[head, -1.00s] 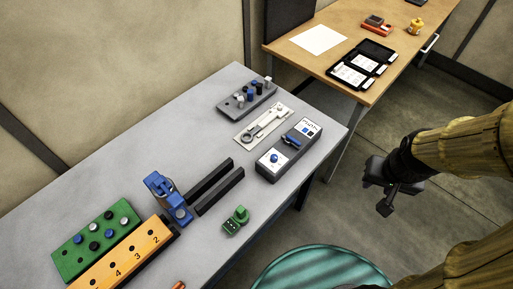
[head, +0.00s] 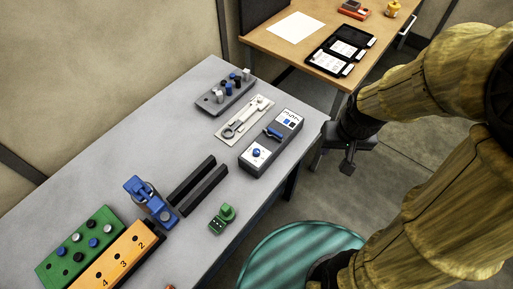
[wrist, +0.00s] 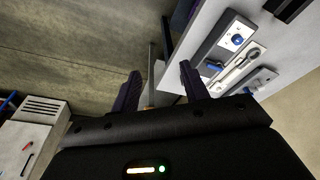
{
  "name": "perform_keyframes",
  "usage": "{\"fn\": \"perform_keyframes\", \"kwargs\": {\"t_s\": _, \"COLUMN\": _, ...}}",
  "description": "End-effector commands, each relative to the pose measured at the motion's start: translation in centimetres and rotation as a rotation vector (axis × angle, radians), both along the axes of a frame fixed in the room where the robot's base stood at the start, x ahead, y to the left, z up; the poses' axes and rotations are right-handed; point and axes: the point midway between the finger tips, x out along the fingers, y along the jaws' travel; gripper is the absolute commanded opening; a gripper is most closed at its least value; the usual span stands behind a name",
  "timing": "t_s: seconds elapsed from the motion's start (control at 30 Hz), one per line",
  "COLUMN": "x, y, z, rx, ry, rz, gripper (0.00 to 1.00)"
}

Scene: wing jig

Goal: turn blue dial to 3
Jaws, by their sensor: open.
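The blue dial (head: 257,153) is a small round knob on a white plate at the near end of a dark grey control box. The box (head: 262,165) also carries a blue lever (head: 274,132) and a labelled panel at its far end. In the wrist view the blue dial (wrist: 237,40) shows at upper right, beyond my right finger. The dial's setting is too small to read. My gripper (wrist: 158,92) is open and empty, with both dark fingers apart. In the head view my gripper (head: 345,163) hangs right of the grey table, over the floor, clear of the box.
The grey table (head: 150,120) holds a wrench on a light tray (head: 244,119), a grey peg block (head: 225,96), black rails (head: 198,186), a blue clamp (head: 150,200) and a green part (head: 222,219). A teal round surface (head: 300,255) lies below. A wooden desk (head: 290,48) stands behind.

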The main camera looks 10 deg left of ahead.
Motion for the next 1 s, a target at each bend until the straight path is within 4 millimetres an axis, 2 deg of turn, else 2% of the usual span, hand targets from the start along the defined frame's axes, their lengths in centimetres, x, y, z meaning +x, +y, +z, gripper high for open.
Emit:
{"fn": "perform_keyframes", "kwargs": {"t_s": 0.17, "x": 4.3, "y": 5.2, "z": -0.9, "rx": -0.028, "ry": 0.056, "rz": 0.242, "gripper": 0.45}}
{"fn": "perform_keyframes", "kwargs": {"t_s": 0.3, "x": 7.5, "y": 11.4, "z": -1.4, "rx": -0.058, "ry": 0.116, "rz": 0.49, "gripper": 0.45}}
{"fn": "perform_keyframes", "kwargs": {"t_s": 0.4, "x": 8.8, "y": 15.8, "z": -1.7, "rx": -0.076, "ry": 0.152, "rz": 0.651, "gripper": 0.45}}
{"fn": "perform_keyframes", "kwargs": {"t_s": 0.5, "x": 9.4, "y": 19.1, "z": -1.8, "rx": -0.088, "ry": 0.181, "rz": 0.765, "gripper": 0.45}}
{"fn": "perform_keyframes", "kwargs": {"t_s": 0.6, "x": 9.5, "y": 20.9, "z": -1.7, "rx": -0.096, "ry": 0.196, "rz": 0.828, "gripper": 0.45}}
{"fn": "perform_keyframes", "kwargs": {"t_s": 0.67, "x": 9.6, "y": 21.2, "z": -1.6, "rx": -0.098, "ry": 0.199, "rz": 0.842, "gripper": 0.45}}
{"fn": "perform_keyframes", "kwargs": {"t_s": 1.0, "x": 9.6, "y": 21.2, "z": -1.6, "rx": -0.098, "ry": 0.2, "rz": 0.842, "gripper": 0.45}}
